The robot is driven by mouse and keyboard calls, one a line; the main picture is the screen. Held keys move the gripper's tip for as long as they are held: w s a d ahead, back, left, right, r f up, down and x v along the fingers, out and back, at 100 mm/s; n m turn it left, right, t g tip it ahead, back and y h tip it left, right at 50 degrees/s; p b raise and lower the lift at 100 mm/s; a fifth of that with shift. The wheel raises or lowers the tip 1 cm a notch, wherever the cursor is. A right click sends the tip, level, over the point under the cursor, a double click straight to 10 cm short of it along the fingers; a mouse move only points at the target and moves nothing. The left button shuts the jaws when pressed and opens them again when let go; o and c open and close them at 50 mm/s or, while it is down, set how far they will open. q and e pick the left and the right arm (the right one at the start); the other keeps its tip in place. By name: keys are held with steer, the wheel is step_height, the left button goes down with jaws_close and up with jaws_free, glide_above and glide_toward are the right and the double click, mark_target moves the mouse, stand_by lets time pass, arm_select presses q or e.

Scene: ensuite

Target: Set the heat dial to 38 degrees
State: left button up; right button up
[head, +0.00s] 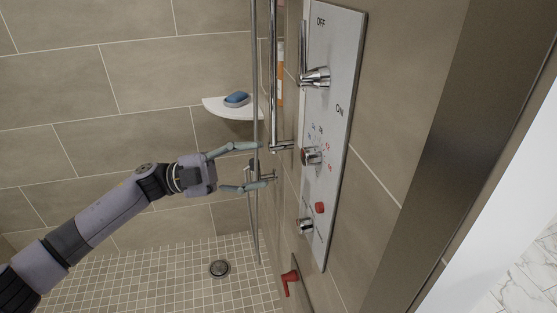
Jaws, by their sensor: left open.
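The heat dial (311,156) is a small chrome knob with a red mark on the tall silver shower panel (345,75). Small blue and red markings ring it; the numbers are too small to read, so its setting cannot be told. My left gripper (266,165) comes in from the left and is open and empty. Its two fingers point right towards the dial, one above the other, with a gap to the dial in the picture. The right gripper is not in view.
A chrome lever (315,78) sits above the dial between OFF and ON. Below are a red button (320,208), a small chrome knob (305,226) and a red lever (290,281). A vertical chrome rail (273,60) stands near my fingers. A corner shelf (232,109) holds blue soap (237,99).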

arm_select(q)
steer(key=shift+v, duration=1.7)
